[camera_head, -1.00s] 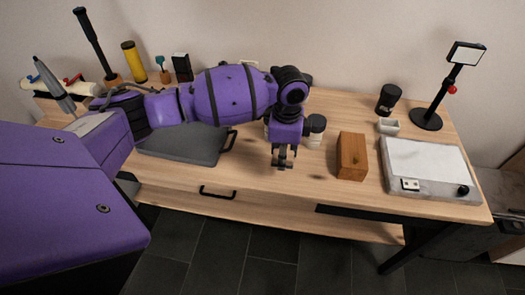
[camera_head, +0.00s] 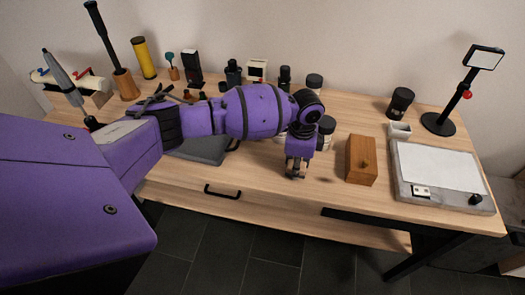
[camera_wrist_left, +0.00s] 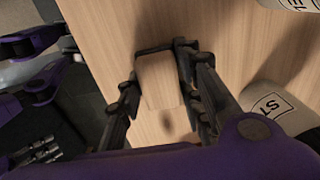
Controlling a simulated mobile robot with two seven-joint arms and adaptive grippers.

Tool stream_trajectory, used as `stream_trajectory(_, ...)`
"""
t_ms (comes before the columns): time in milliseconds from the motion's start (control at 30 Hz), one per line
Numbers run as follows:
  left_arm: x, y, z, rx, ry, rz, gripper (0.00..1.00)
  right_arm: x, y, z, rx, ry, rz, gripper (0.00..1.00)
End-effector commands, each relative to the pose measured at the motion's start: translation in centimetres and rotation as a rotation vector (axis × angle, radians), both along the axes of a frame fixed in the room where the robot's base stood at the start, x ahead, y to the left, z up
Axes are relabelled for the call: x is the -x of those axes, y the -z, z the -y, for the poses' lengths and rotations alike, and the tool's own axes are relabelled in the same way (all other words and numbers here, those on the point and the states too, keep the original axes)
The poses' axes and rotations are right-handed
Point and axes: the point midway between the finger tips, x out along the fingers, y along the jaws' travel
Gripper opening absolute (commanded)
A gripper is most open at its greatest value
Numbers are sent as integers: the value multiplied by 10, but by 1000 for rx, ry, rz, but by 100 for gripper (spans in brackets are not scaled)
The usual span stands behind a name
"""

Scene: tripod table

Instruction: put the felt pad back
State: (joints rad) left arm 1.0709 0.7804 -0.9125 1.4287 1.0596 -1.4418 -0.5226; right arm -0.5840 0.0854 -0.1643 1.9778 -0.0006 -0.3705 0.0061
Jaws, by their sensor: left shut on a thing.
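My left gripper (camera_head: 296,174) is shut on a small tan piece (camera_wrist_left: 158,80), which shows between its fingers in the left wrist view. The piece has a smooth, pale face; I cannot tell for certain that it is the felt pad. In the head view the gripper points down near the front edge of the wooden table (camera_head: 270,180), left of a brown wooden box (camera_head: 361,160). The fingers hide most of the piece. I cannot tell whether it touches the table.
White containers with dark lids (camera_head: 326,130) stand just behind the gripper. A grey slab with a white sheet (camera_head: 440,168) lies at the right, near a black stand (camera_head: 438,122). A dark grey tray (camera_head: 205,150) lies under my left arm. Bottles and tools line the back.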

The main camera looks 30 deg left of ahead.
Motion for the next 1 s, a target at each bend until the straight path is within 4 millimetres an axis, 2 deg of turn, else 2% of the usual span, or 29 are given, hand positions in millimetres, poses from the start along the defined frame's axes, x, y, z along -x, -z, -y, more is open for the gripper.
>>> stream_trajectory(67,-1,2,1,1,1,1,0,0,1,0,-1,-1,-1,40)
stream_trajectory(100,-1,2,1,0,1,2,37,0,1,0,-1,-1,-1,40)
stream_trajectory(233,-1,1,1,0,1,2,52,0,0,-1,-1,-1,0,40)
stream_trajectory(500,-1,1,1,0,1,2,52,-1,0,-2,-4,3,1,40)
stream_trajectory(633,-2,-8,1,1,2,5,52,-2,-2,-3,-6,5,4,40)
stream_trajectory(767,-3,-30,1,0,3,7,52,-5,-5,-3,-8,5,8,40)
stream_trajectory(1000,-2,-84,1,2,2,8,52,-7,-8,-5,-11,3,11,40)
